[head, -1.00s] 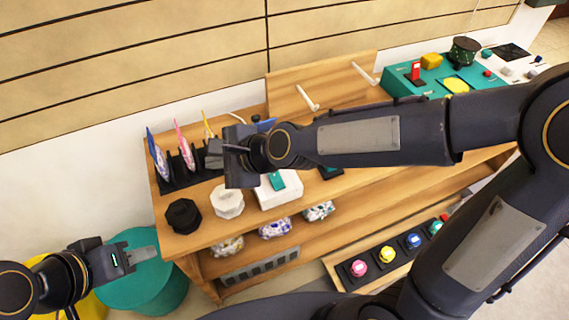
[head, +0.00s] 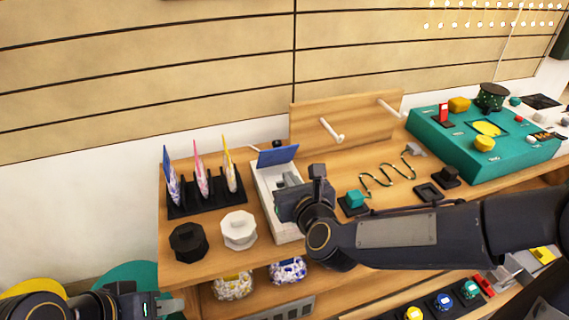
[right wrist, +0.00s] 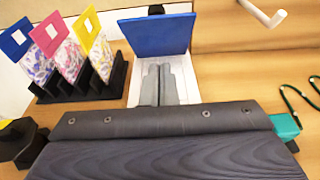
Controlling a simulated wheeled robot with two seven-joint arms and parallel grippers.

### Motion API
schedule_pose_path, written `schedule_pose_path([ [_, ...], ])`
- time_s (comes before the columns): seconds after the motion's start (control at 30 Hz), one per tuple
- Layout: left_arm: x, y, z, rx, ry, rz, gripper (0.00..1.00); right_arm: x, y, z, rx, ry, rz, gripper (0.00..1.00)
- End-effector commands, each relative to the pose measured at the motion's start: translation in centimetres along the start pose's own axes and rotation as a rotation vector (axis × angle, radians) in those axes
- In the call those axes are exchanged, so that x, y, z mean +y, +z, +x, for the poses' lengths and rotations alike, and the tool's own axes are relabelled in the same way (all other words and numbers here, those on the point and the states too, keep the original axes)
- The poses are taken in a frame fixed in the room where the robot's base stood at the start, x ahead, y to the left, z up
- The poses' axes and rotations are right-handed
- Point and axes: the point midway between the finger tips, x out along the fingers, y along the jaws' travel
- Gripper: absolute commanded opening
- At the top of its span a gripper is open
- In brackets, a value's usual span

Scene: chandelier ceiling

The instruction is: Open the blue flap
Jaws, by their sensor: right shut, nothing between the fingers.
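The blue flap (head: 278,155) stands raised at the far end of a white box (head: 266,186). It also shows in the right wrist view (right wrist: 157,34), tilted up, just beyond my fingertips. My right gripper (head: 281,184) is over the white box, on the near side of the flap. Its fingers (right wrist: 160,72) are together and hold nothing; a small gap to the flap seems to show, but contact is hard to judge. My left gripper (head: 171,305) is low at the bottom left, away from the flap; its finger gap is unclear.
A black rack (head: 207,197) with several tagged pouches stands left of the box. A black knob (head: 188,243) and a white knob (head: 239,230) are in front. A teal block (head: 355,199) and curvy wire are on the right. Pegs (head: 332,129) stick out behind.

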Motion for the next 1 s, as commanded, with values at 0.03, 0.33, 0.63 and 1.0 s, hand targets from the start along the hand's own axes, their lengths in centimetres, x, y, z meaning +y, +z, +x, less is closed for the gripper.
schedule_pose_path([
  [0.03, -0.1, 0.1, 0.2, 0.000, 0.000, 0.000, 0.36, 0.1, -0.2, 1.1, 0.001, 0.001, 0.000, 0.00],
  [0.33, 0.2, -0.2, -0.4, 0.000, 0.000, 0.000, 0.36, 0.0, 2.6, 3.7, -0.001, 0.001, -0.001, 0.00],
  [0.63, 0.2, -0.2, -0.4, 0.000, 0.000, 0.000, 0.36, 0.1, 2.9, 4.0, -0.001, 0.002, -0.002, 0.00],
  [1.0, 0.8, -0.8, -1.7, 0.000, 0.000, 0.000, 0.36, 0.1, 3.6, 4.2, 0.030, 0.002, -0.001, 0.00],
])
